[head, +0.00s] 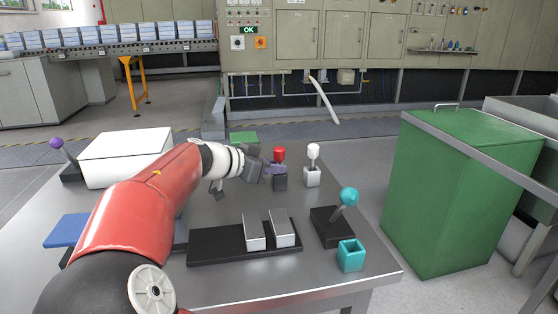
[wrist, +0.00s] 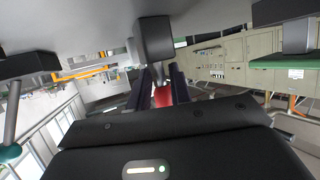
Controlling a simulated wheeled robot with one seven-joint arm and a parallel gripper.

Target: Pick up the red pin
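The red pin (head: 279,154) is upright at a small dark block (head: 280,183) on the metal table, left of a white pin (head: 313,152). My gripper (head: 275,168) reaches in from the left at the pin's height, just below its red head. In the wrist view the red pin (wrist: 162,97) lies between my gripper's two dark fingers (wrist: 163,88), with little or no gap on either side. I cannot tell whether the fingers press on it. The pin's lower part is hidden by the gripper.
Nearer are a teal-knobbed lever (head: 348,197), a teal cup (head: 351,256) and a black base with two grey blocks (head: 215,247). A white box (head: 125,155) stands left. A green bin (head: 450,190) is beyond the table's right edge.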

